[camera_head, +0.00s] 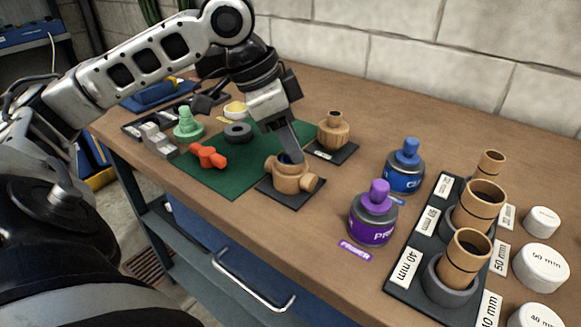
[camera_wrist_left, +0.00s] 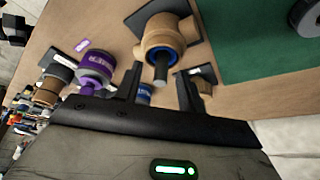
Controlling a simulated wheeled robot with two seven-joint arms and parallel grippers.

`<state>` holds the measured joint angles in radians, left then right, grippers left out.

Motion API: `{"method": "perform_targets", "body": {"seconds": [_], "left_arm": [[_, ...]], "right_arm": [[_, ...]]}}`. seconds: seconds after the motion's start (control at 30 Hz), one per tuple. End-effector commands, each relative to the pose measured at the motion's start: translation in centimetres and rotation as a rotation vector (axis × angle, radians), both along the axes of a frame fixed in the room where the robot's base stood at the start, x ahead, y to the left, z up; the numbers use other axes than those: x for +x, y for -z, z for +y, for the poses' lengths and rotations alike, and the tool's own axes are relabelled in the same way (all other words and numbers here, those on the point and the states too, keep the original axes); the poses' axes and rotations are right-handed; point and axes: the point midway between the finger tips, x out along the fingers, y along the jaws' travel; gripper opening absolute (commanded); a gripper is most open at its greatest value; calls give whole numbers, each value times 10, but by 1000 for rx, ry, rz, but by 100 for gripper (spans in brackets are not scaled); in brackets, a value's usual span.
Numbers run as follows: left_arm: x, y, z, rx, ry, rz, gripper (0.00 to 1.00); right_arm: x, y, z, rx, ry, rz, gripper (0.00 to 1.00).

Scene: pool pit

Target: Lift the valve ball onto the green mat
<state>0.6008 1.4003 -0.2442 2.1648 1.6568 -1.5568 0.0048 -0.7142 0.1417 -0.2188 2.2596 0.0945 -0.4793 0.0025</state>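The tan valve body (camera_head: 292,178) stands on a small black pad right of the green mat (camera_head: 215,175). In the left wrist view the valve body (camera_wrist_left: 160,32) shows a blue ring (camera_wrist_left: 161,78) at its mouth and a grey, stem-like piece (camera_wrist_left: 160,66) there. I cannot tell whether this piece is the valve ball; no ball shows clearly. My left gripper (camera_head: 297,157) is above the body's mouth, partly hiding it. In the left wrist view its fingers (camera_wrist_left: 158,88) are apart, one on each side of the grey piece, with gaps. My right gripper is out of view.
A second tan fitting (camera_head: 334,130) stands behind the body. Purple (camera_head: 373,220) and blue (camera_head: 404,170) cans and a black pipe rack (camera_head: 408,287) stand right.

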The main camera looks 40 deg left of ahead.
Motion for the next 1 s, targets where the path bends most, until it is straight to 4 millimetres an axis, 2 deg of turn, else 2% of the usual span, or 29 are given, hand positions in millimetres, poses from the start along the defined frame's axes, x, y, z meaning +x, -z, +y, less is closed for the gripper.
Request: {"method": "perform_targets", "body": {"seconds": [0.27,0.4,0.77,1.0], "left_arm": [[1,3,-1,1,0,-1,39],[1,3,-1,1,0,-1,0],[1,1,0,1,0,-1,0],[2,-18,-1,0,0,-4,0]], "right_arm": [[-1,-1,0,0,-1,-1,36],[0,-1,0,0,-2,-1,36],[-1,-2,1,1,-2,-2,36],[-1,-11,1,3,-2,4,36]]}}
